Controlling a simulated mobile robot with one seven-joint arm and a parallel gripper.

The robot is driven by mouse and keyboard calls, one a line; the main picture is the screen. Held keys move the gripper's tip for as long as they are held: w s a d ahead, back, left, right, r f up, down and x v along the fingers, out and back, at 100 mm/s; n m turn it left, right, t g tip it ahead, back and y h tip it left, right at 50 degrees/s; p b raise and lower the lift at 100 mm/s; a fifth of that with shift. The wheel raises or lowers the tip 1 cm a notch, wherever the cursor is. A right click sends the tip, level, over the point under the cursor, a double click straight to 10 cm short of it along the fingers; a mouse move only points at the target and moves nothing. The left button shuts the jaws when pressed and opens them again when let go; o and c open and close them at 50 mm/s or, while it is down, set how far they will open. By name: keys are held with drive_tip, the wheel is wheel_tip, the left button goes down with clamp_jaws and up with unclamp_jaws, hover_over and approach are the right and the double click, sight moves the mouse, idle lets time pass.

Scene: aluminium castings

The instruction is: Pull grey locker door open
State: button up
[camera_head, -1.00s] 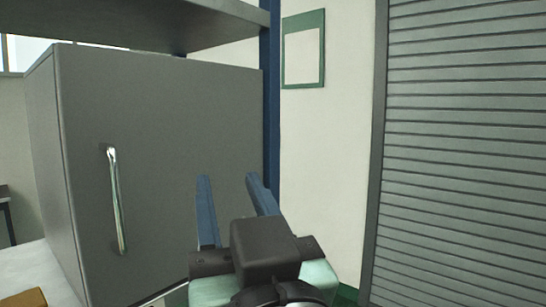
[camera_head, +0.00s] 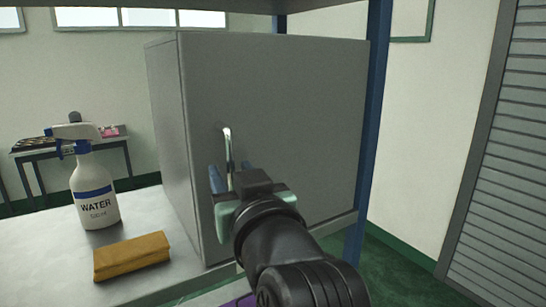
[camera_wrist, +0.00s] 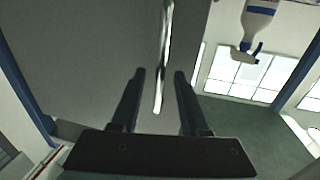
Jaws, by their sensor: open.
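The grey locker door (camera_head: 290,110) is shut and faces me in the head view. It also fills the left of the wrist view (camera_wrist: 90,50). Its upright chrome handle (camera_head: 228,150) is near the door's left edge, and its lower part is hidden behind my gripper. My gripper (camera_head: 221,178) is open, with its two blue fingers at the handle's height. In the wrist view the handle (camera_wrist: 163,60) runs down to an end between the two fingertips (camera_wrist: 158,75), with space on both sides. I cannot tell how deep the handle is between the fingers.
A white spray bottle labelled WATER (camera_head: 93,190) and a folded ochre cloth (camera_head: 131,256) are on the pale shelf (camera_head: 60,270) left of the locker. A blue post (camera_head: 371,120) stands at its right. A slatted shutter (camera_head: 500,180) is farther right.

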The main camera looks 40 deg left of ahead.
drive_tip(key=shift+x, duration=0.8)
clamp_jaws()
idle(0.9)
